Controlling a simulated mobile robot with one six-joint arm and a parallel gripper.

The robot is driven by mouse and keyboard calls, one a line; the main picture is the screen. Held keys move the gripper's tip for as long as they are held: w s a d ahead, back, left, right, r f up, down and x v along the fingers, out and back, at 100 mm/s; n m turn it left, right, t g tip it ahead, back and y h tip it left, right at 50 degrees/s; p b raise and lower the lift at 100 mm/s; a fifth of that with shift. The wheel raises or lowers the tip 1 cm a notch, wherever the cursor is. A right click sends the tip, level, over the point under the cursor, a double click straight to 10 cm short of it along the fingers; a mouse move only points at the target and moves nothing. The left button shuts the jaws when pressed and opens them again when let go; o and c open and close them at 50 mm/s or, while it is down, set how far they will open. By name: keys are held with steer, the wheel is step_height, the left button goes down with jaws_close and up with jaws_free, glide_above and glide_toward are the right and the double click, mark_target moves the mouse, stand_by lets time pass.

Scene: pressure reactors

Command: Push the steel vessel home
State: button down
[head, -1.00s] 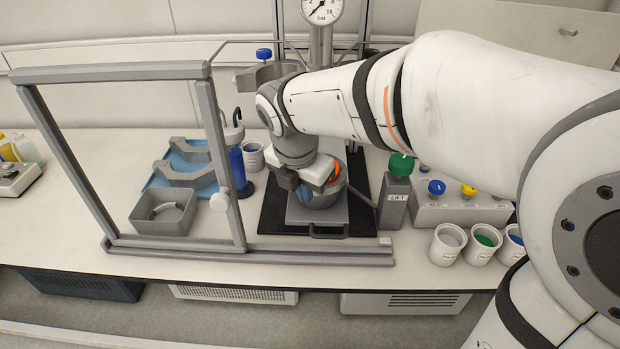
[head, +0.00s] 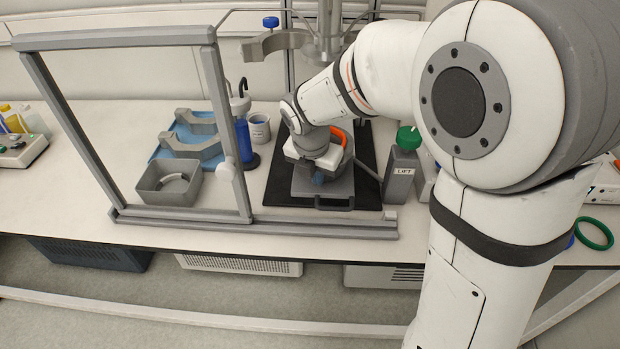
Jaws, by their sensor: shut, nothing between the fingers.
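The steel vessel (head: 342,187) shows only as a grey rounded side behind and below my gripper; most of it is hidden. It stands on a grey carriage with a front handle (head: 333,205), on the black base plate (head: 280,184) under the reactor head (head: 328,40). My gripper (head: 317,178) is shut and empty, pointing down at the vessel's front. I cannot tell whether it touches the vessel, or how far back the vessel sits.
A LIFT post with a green knob (head: 408,137) stands close at right. A half clamp ring (head: 272,45) hangs above left.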

steer(key=shift+w+d, duration=0.1)
steer(key=shift+w, duration=0.15)
steer(key=shift+r, duration=0.1)
